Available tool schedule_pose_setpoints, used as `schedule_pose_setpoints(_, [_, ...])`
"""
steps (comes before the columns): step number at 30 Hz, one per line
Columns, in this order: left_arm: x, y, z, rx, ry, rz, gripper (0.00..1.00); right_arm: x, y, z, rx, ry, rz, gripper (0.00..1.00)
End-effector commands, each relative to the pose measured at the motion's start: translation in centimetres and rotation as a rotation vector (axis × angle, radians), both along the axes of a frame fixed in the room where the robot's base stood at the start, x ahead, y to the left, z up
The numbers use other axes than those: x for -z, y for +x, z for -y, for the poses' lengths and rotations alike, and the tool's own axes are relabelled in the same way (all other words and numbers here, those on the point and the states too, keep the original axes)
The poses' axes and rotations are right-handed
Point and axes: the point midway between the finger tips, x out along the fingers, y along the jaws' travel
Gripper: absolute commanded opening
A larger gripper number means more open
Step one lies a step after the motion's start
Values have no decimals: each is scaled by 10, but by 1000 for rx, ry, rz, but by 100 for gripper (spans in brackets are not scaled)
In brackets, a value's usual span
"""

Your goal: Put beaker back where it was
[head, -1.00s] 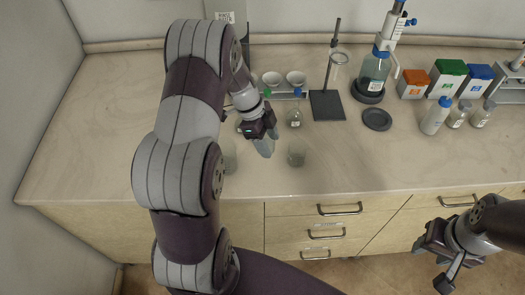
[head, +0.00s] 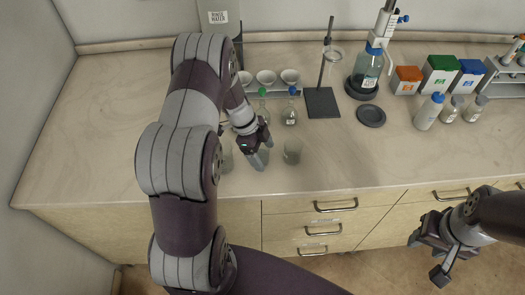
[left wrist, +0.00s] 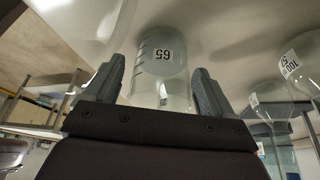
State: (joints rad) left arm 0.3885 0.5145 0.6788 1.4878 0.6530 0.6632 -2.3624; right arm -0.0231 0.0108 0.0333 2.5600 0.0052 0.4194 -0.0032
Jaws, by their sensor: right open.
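A clear glass beaker (head: 261,160) with a number label is between the fingers of my left gripper (head: 257,147), low over the front part of the bench. Other clear beakers stand on either side, one to the right (head: 292,152) and one to the left (head: 227,158), partly hidden by my arm. My right gripper (head: 434,252) is open and empty in front of the drawers.
Coloured boxes (head: 440,80) and bottles are at right.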

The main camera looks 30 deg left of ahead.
Motion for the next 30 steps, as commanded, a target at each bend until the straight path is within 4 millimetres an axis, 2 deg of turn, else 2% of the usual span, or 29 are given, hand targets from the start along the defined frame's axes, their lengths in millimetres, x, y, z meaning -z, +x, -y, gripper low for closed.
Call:
schedule_pose_setpoints(5, [-7, 0, 0, 0, 0, 0, 85, -8, 0, 0, 0, 0, 0, 45])
schedule_pose_setpoints(7, [-11, 1, -4, -2, 1, 4, 85, 0, 0, 0, 0, 0, 1, 45])
schedule_pose_setpoints(17, [-88, -5, -37, -2, 2, 3, 85, 21, 0, 0, 0, 0, 0, 45])
schedule_pose_setpoints(19, [-104, -6, -41, -1, 1, 0, 85, 14, 0, 0, 0, 0, 0, 45])
schedule_pose_setpoints(22, [-113, -7, -43, -7, 2, -4, 85, 12, 0, 0, 0, 0, 0, 45])
schedule_pose_setpoints(26, [-120, -21, -22, -173, 60, -99, 85, 12, 0, 0, 0, 0, 0, 45])
schedule_pose_setpoints(30, [-131, -59, 24, -604, 193, -224, 85, 12, 0, 0, 0, 0, 0, 45])
